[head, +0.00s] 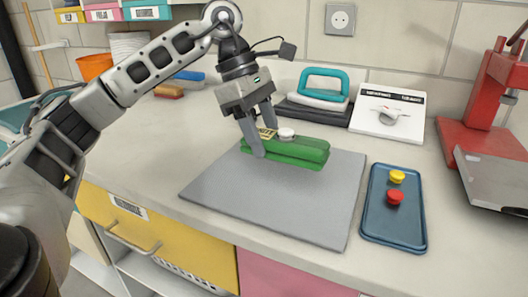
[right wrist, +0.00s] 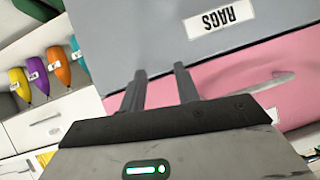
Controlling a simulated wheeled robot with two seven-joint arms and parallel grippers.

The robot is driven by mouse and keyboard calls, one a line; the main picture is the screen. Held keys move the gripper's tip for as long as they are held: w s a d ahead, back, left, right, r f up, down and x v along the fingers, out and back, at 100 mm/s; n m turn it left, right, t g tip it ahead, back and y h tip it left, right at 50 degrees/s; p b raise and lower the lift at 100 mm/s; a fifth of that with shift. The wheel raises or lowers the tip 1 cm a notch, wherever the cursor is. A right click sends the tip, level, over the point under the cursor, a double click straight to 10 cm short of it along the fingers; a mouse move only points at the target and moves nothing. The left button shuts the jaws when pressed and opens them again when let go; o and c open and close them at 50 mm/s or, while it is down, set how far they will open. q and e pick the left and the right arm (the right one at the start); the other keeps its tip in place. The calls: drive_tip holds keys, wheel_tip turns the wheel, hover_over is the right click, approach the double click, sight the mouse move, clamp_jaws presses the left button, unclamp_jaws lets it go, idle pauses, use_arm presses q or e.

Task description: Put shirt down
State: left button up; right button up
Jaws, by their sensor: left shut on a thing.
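The green folded shirt (head: 300,154) is at the back part of the grey mat (head: 270,205) in the head view. A yellow tag and a small white round piece show at its top. My left gripper (head: 262,136) comes down from above and is shut on the left end of the shirt. The shirt lies flat, at or just over the mat; a small gap cannot be ruled out. My right gripper (right wrist: 160,88) shows only in the right wrist view, with its fingers apart and nothing between them.
A blue tray (head: 378,222) with a yellow and a red knob lies right of the mat. Behind stand a teal-handled iron-like thing (head: 322,90) and a white panel (head: 388,118). A red machine (head: 480,130) is at right. A pink drawer (right wrist: 235,65) faces my right gripper.

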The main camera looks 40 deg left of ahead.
sight(264, 167)
use_arm(q)
drive_tip(key=shift+w+a+f, duration=0.1)
drive_tip(key=shift+w+f, duration=0.05)
drive_tip(key=shift+f, duration=0.05)
drive_tip(key=f, duration=0.3)
drive_tip(key=shift+w+a+f+b, duration=0.2)
drive_tip(key=shift+b, duration=0.2)
drive_tip(key=shift+f, duration=0.15)
drive_tip(key=shift+f, duration=0.15)
drive_tip(key=o, duration=1)
